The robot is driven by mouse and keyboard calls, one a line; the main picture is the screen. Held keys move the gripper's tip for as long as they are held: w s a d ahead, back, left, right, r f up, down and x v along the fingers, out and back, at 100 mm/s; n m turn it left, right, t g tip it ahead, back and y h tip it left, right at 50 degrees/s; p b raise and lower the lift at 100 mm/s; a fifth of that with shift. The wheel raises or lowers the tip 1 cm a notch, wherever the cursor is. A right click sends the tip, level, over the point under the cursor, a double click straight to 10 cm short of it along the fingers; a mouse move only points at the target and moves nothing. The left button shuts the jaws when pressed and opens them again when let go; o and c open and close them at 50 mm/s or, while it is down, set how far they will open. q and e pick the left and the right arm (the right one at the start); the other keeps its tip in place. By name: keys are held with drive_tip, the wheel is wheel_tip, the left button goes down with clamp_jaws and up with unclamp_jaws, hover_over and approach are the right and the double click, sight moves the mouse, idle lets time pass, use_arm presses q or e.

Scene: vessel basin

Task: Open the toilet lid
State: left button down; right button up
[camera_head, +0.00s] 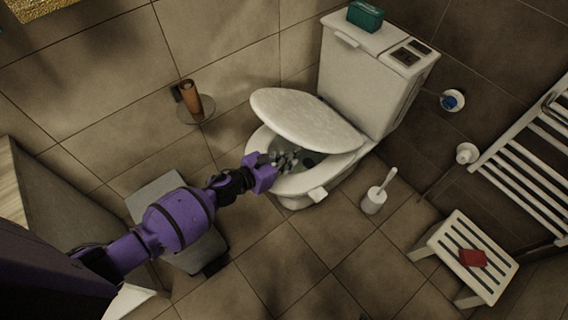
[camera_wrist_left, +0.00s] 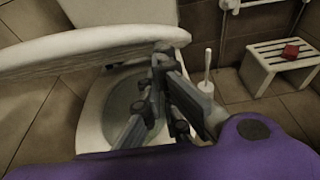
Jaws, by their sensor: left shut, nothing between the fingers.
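The white toilet lid (camera_head: 303,118) is partly raised and tilted over the bowl in the head view. It also shows as a pale slab across the upper left of the left wrist view (camera_wrist_left: 90,47). The toilet bowl (camera_head: 345,167) is open beneath it, and its rim (camera_wrist_left: 92,125) shows in the wrist view. My left gripper (camera_head: 286,158) is shut and empty, over the bowl opening and below the raised lid. Its dark fingers (camera_wrist_left: 160,92) stand over the bowl in the wrist view. I cannot tell whether they touch the lid. My right gripper is not in view.
The white tank (camera_head: 370,85) stands behind the bowl, with a teal box (camera_head: 365,15) on top. A toilet brush (camera_head: 375,198) and a white stool (camera_head: 465,257) with a red item are to the right. A paper-roll stand (camera_head: 192,102) is at left.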

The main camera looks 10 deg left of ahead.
sight(304, 139)
use_arm(q)
drive_tip(key=w+d+r+p, duration=0.1)
drive_tip(key=r, duration=0.1)
drive_tip(key=w+d+r+p, duration=0.1)
drive_tip(key=r, duration=0.2)
drive_tip(key=w+r+p, duration=0.1)
drive_tip(key=w+r, duration=0.1)
drive_tip(key=r, duration=0.1)
drive_tip(key=shift+d, duration=0.4)
drive_tip(key=w+d+r+p, duration=0.2)
drive_tip(key=w+d+r, duration=1.1)
drive_tip(key=w, duration=0.4)
drive_tip(key=shift+w+d+r, duration=0.15)
drive_tip(key=shift+w+d, duration=0.25)
drive_tip(key=shift+d, duration=0.2)
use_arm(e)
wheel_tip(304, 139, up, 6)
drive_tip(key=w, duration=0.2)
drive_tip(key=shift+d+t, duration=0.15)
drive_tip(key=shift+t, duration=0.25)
